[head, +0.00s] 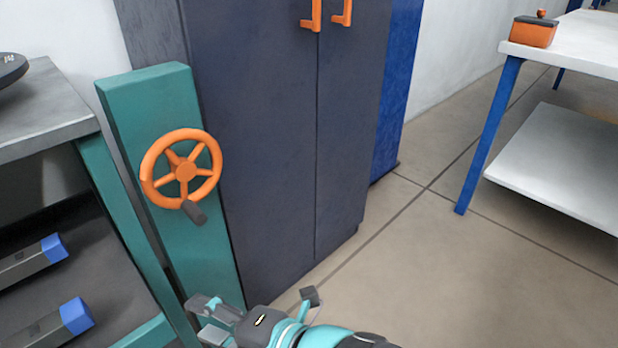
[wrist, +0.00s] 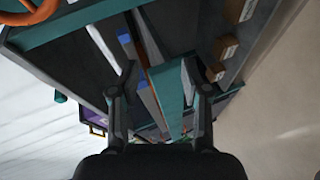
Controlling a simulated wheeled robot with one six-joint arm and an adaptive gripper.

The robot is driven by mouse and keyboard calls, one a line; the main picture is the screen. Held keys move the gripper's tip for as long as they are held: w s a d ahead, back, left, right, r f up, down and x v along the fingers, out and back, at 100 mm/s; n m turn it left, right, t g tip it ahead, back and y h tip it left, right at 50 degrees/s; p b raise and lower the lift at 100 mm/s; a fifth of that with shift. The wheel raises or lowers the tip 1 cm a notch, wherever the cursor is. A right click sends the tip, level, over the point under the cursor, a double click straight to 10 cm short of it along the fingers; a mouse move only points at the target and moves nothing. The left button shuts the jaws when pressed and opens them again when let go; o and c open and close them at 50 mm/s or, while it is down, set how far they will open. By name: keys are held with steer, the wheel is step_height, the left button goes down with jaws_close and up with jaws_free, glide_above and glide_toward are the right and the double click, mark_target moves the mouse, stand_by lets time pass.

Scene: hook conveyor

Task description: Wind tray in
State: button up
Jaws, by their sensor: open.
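An orange handwheel (head: 181,169) with several spokes is mounted on a teal post (head: 205,255) in the head view. Its dark crank handle (head: 195,212) sticks out at the lower right of the rim. My gripper (head: 203,318) is at the bottom of the head view, below the wheel and apart from it. In the wrist view my gripper (wrist: 160,85) shows two spread fingers with nothing held between them. Part of an orange ring (wrist: 30,14), apparently the wheel, is cut off at the top left there. I cannot make out a tray for certain.
A grey bench (head: 45,105) stands left of the post, with blue-ended bars (head: 35,262) on its lower shelf. A dark cabinet (head: 265,130) is directly behind the post. A white table (head: 580,45) bearing an orange box (head: 533,32) stands right. The floor between is clear.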

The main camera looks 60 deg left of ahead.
steer(key=w+d+f+n+t+h+b, duration=0.1)
steer(key=w+d+f+n+t+h, duration=0.15)
steer(key=w+f+n, duration=0.45)
steer(key=w+d+f+n+t+h+b, duration=0.1)
steer(key=w+d+f+n+t, duration=0.2)
steer(key=n, duration=0.7)
steer(key=w+a+r+n+t+y+b, duration=0.15)
steer(key=w+r+n+t, duration=0.3)
steer(key=n, duration=0.65)
steer(key=n+g+y, duration=0.6)
steer(key=n+y, duration=0.1)
steer(key=n, duration=1.8)
glide_toward(202, 220)
steer(key=a, duration=0.3)
steer(key=s+a, duration=0.1)
steer(key=a, duration=0.3)
steer(key=s+a, duration=0.1)
steer(key=a, duration=0.2)
steer(key=shift+a+f, duration=0.1)
steer(key=shift+a, duration=0.25)
jaws_close()
